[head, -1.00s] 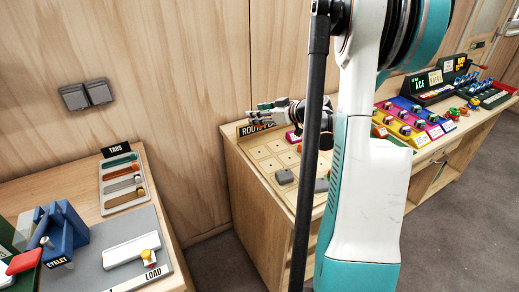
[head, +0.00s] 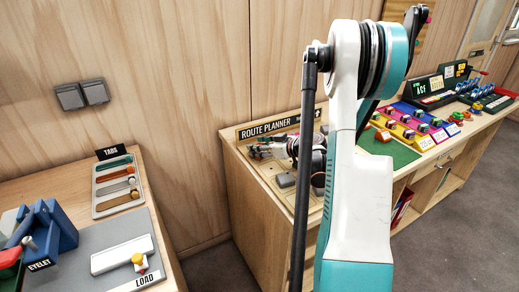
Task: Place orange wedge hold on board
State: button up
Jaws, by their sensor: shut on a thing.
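The route planner board (head: 257,168) lies on the wooden counter behind my arm, under a black "ROUTE PLANNER" sign (head: 275,126). My gripper (head: 258,152) is low over the board's far left part, with its fingers pointing left. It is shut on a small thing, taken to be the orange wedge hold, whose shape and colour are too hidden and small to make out. I cannot tell whether the held thing touches the board. My arm hides the board's right part.
A grey block (head: 285,180) sits on the board just below my gripper. A green mat (head: 388,148) and coloured trays with several small pieces (head: 425,142) lie to the right. At left, a bench carries the tabs tray (head: 117,186) and blue eyelet press (head: 50,235).

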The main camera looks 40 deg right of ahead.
jog(key=o, duration=1.1)
jog(key=shift+c, duration=0.2)
jog(key=shift+r, duration=0.1)
jog(key=shift+s+r, duration=0.15)
jog(key=shift+s, duration=0.2)
jog(key=p+v, duration=0.3)
jog(key=v, duration=0.8)
jog(key=shift+s+p, duration=0.15)
jog(key=shift+p, duration=0.15)
jog(key=shift+r, duration=0.1)
